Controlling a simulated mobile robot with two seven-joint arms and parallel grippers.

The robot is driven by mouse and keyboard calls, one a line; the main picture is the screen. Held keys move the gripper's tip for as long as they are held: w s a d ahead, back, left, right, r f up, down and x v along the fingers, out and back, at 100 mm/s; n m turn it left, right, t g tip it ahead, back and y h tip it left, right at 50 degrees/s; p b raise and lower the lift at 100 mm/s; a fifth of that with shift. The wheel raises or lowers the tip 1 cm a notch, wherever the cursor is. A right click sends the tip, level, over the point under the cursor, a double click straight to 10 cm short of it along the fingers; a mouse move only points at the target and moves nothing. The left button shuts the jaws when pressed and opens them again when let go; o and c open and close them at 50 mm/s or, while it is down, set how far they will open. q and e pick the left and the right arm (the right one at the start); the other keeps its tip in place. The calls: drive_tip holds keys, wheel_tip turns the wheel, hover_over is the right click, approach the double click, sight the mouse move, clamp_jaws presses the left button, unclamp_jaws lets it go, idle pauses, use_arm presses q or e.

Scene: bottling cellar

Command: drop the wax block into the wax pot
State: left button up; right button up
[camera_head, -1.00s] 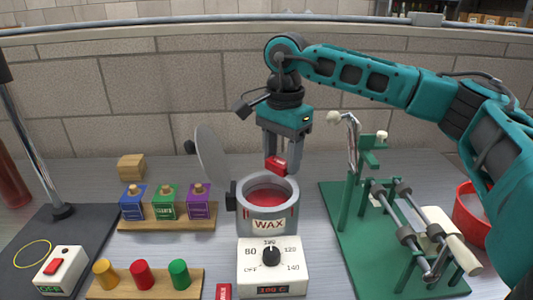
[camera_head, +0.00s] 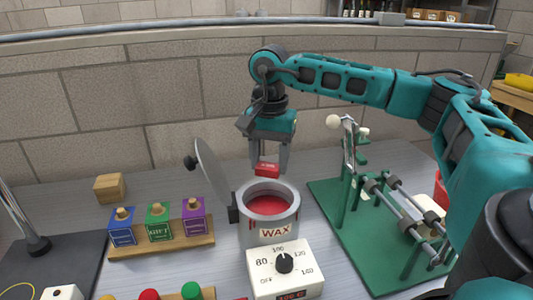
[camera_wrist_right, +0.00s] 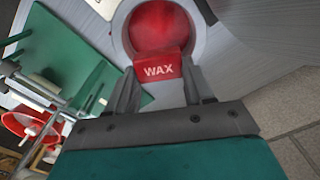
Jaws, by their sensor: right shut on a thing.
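The red wax block (camera_head: 267,169) is held in my right gripper (camera_head: 268,168), just above the back rim of the wax pot. It also shows in the right wrist view (camera_wrist_right: 158,70), lettered WAX, between the fingertips (camera_wrist_right: 155,85). The grey wax pot (camera_head: 266,238), labelled WAX, stands open with red wax (camera_head: 268,203) inside. Its round lid (camera_head: 213,178) is tilted up at the left. In the right wrist view the block overlaps the edge of the red wax. My left gripper is not in view.
A dial box (camera_head: 285,270) stands in front of the pot. A wooden rack (camera_head: 162,245) with blue, green and purple blocks is at left. A green stand with metal rods (camera_head: 350,235) is at right. A wooden cube (camera_head: 109,188) sits at back left.

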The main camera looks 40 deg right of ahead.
drive_tip(key=shift+f+b, duration=0.35)
drive_tip(key=shift+f, duration=2.25)
drive_tip(key=o, duration=1.1)
wheel_tip(320, 180, up, 13)
hover_over(269, 179)
drive_tip(key=s+a, duration=0.4)
drive_tip(key=shift+s, duration=0.15)
